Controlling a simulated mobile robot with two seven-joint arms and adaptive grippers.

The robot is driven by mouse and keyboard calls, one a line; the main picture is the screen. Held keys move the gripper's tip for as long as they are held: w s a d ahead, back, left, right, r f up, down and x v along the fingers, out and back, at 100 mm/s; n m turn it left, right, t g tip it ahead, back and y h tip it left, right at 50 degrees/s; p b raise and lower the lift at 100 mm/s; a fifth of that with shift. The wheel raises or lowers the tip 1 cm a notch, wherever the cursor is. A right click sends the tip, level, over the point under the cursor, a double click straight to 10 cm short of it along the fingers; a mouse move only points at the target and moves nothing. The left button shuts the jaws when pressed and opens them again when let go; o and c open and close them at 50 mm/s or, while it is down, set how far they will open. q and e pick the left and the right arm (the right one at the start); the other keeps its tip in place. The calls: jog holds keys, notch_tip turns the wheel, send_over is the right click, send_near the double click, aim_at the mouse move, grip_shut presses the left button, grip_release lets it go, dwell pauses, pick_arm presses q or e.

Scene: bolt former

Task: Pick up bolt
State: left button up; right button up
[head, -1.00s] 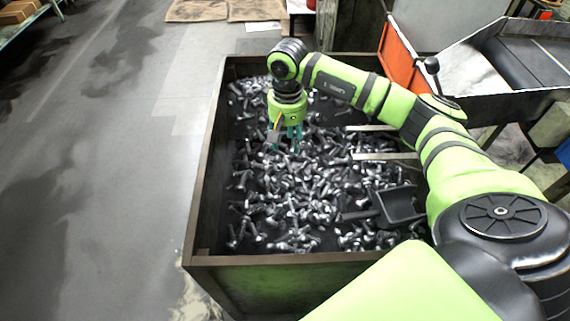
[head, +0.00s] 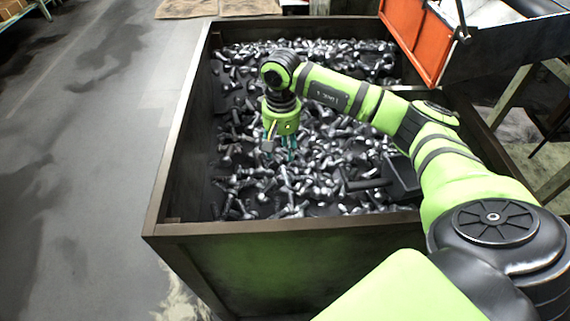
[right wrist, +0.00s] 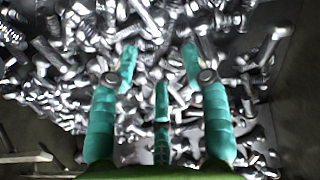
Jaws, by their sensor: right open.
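Many loose silver and dark bolts (head: 325,150) lie piled in a large bin (head: 290,228) in the head view. My right gripper (head: 280,158), with teal fingers, points down over the bolts, left of the bin's middle. Its fingers are spread and empty. In the right wrist view, the open fingertips (right wrist: 160,56) are above jumbled bolts (right wrist: 272,45), with a third finger between them lower in the picture. I cannot tell whether any fingertip touches a bolt. My left gripper is not in view.
The bin's high walls enclose the bolts on all sides. A black scoop-like tray (head: 405,178) lies among the bolts at the right. An orange panel (head: 412,35) and a metal chute stand beyond the right wall. The floor (head: 95,140) at left is clear.

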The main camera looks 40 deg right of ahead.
aim_at(283, 167)
notch_tip(283, 167, down, 7)
jog(key=shift+s+r, duration=0.1)
grip_shut()
dwell(0.3)
